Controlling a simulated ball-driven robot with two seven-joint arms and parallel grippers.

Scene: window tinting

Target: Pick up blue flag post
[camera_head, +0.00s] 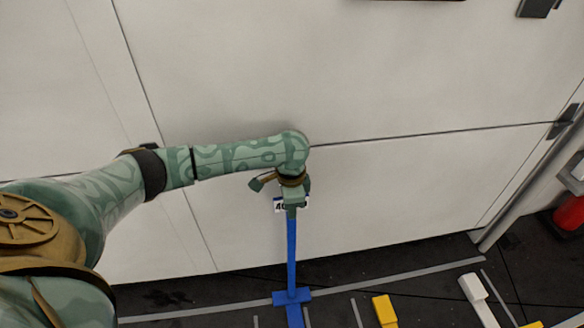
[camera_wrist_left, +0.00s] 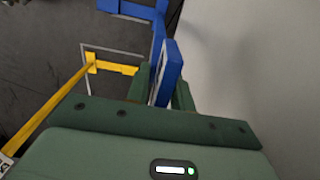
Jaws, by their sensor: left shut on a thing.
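The blue flag post (camera_head: 291,250) stands near the pale wall, with its cross-shaped blue foot (camera_head: 292,297) at the bottom of the head view. My left gripper (camera_head: 292,203) is shut on its upper part. A small white tag with dark marks (camera_head: 278,205) shows beside the gripper. In the left wrist view, the blue post (camera_wrist_left: 169,70) sits between the two green fingers of my left gripper (camera_wrist_left: 162,92). Its lower end and blue foot are at the top of that view. The fingers hide part of the post. My right gripper is not in view.
A yellow post (camera_head: 384,311) and a white post (camera_head: 479,294) stand to the right on the dark floor (camera_head: 425,285). The yellow post (camera_wrist_left: 55,103) is also in the left wrist view. The large pale wall (camera_head: 400,90) is close behind. A red object (camera_head: 570,214) is far right.

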